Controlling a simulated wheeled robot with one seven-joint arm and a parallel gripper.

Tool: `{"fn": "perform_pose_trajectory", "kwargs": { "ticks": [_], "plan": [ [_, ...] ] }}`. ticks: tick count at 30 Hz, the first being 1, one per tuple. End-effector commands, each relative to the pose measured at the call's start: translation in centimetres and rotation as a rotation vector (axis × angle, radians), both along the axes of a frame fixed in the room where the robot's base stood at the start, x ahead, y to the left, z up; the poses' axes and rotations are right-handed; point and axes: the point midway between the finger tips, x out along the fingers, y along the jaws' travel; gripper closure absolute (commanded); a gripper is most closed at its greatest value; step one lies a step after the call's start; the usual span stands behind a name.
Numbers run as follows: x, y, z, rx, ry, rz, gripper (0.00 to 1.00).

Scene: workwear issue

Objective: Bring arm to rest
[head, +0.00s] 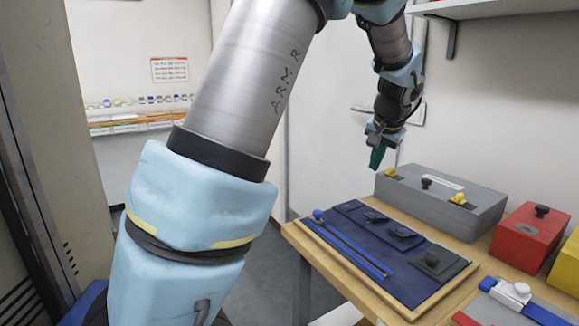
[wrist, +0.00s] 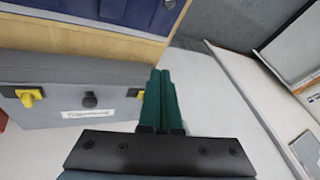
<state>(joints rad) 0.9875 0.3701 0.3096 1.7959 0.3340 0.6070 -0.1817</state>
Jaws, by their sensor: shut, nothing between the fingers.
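My arm (head: 238,80) rises in the foreground of the head view and bends over to the right. My gripper (head: 376,158) hangs from its end, pointing down, above and behind the far left corner of the table. In the wrist view its green fingers (wrist: 160,100) lie side by side, shut with nothing between them. They are apart from the grey case beside them.
The wooden table (head: 294,232) bears a dark blue mat (head: 400,278) with flat pieces, a grey case (head: 430,200) with yellow latches, a red box (head: 528,232) and a yellow box (head: 566,265). A shelf (head: 480,8) hangs at upper right.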

Motion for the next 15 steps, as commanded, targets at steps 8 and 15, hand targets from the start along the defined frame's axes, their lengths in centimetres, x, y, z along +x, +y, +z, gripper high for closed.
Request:
{"fn": "perform_pose_trajectory", "kwargs": {
  "ticks": [8,15],
  "plan": [
    [-4.2,17.5,-4.5,-0.085,0.204,0.292,1.00],
    [-12.1,27.2,-7.3,-0.160,0.319,0.517,1.00]
  ]
}}
